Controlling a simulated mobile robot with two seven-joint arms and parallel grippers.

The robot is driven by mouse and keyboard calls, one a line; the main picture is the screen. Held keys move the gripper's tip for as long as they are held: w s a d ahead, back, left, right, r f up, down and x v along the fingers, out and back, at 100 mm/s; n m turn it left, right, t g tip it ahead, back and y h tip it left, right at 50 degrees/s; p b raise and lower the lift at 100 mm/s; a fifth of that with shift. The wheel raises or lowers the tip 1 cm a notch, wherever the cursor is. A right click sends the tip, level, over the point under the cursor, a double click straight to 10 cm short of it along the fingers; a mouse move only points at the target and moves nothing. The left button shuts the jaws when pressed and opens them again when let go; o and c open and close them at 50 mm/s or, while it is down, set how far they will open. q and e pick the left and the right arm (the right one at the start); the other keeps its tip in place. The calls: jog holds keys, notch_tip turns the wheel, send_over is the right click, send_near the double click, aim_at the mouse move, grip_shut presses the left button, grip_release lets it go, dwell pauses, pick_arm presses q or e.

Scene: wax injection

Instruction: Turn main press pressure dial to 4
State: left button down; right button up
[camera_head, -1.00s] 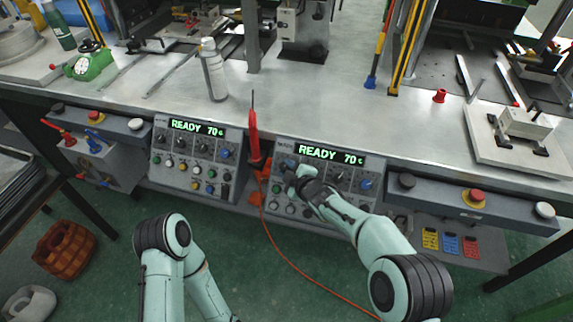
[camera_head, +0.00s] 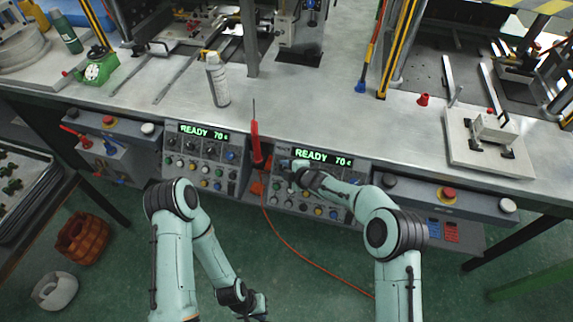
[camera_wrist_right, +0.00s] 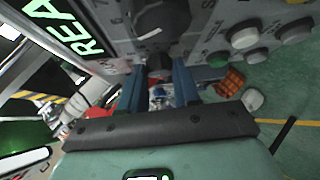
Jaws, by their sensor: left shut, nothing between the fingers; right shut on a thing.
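The right-hand control panel (camera_head: 336,177) has a lit display (camera_head: 322,157) reading READY 70 above rows of dials and buttons. My right gripper (camera_head: 292,168) is at the upper left of this panel, below the display. In the right wrist view its two blue fingers (camera_wrist_right: 159,80) are closed around a dark dial knob (camera_wrist_right: 159,66). Another large dark dial (camera_wrist_right: 160,16) with a light pointer line is beside it. The dial labels and the setting of the held knob are not readable. My left gripper (camera_head: 254,306) is shut and empty, low over the floor, away from the panels.
A second panel (camera_head: 201,165) with its own READY display is to the left. A red pointed tool (camera_head: 256,145) with an orange cable stands between the panels. A spray can (camera_head: 217,80) stands on the metal bench. A grey bar with an emergency stop (camera_head: 447,195) is at right.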

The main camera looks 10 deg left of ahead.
pick_arm(q)
jog(key=shift+r, duration=0.1)
dwell(0.3)
pick_arm(e)
jog(key=o, duration=1.1)
jog(key=shift+c, duration=0.2)
jog(key=shift+s+d+r, duration=0.15)
pick_arm(q)
jog(key=shift+s+f+b, duration=0.35)
jog(key=shift+f+b, duration=0.3)
jog(key=shift+f, duration=0.1)
jog(key=shift+s+f+b, duration=0.35)
jog(key=shift+f+b, duration=0.25)
jog(key=shift+f, duration=0.15)
pick_arm(e)
jog(key=v, duration=1.3)
